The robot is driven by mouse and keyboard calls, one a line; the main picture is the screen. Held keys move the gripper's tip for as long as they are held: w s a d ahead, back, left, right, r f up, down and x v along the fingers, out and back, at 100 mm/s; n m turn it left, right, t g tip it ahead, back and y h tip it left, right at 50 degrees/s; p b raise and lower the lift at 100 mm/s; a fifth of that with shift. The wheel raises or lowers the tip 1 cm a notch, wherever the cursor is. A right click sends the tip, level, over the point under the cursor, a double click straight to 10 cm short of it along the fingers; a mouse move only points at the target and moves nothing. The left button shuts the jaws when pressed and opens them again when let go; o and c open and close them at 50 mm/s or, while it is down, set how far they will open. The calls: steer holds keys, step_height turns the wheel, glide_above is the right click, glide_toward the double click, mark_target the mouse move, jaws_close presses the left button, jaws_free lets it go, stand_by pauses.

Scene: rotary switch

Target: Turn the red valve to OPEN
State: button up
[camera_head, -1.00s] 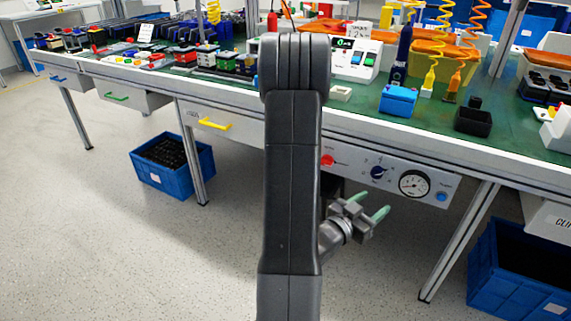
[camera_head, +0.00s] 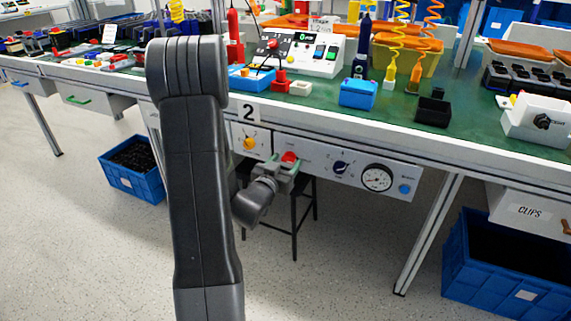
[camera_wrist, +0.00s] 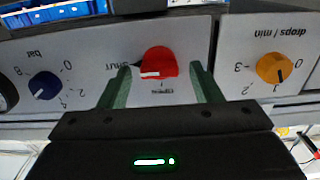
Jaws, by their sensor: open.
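The red valve knob (camera_wrist: 158,66) sits on a light grey panel (camera_wrist: 185,30) under the bench edge. In the wrist view the panel lettering is upside down, with a label reading like SHUT left of the knob and one reading like OPEN below it. A white pointer line lies nearly level on the knob, at its lower left. My gripper (camera_wrist: 163,78) is open, its green fingers apart on either side of the knob, with gaps showing. The knob (camera_head: 290,157) also shows in the head view just behind my gripper (camera_head: 283,164). Contact cannot be told.
A yellow knob (camera_head: 249,143) is left of the valve; a blue knob (camera_head: 340,168), a gauge (camera_head: 377,178) and a blue button (camera_head: 404,188) are to its right. The bench top (camera_head: 465,135) overhangs the panel. A dark stool (camera_head: 300,205) stands beneath.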

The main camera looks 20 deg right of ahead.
steer(key=shift+w+d, duration=0.15)
steer(key=shift+d, duration=0.15)
steer(key=c, duration=1)
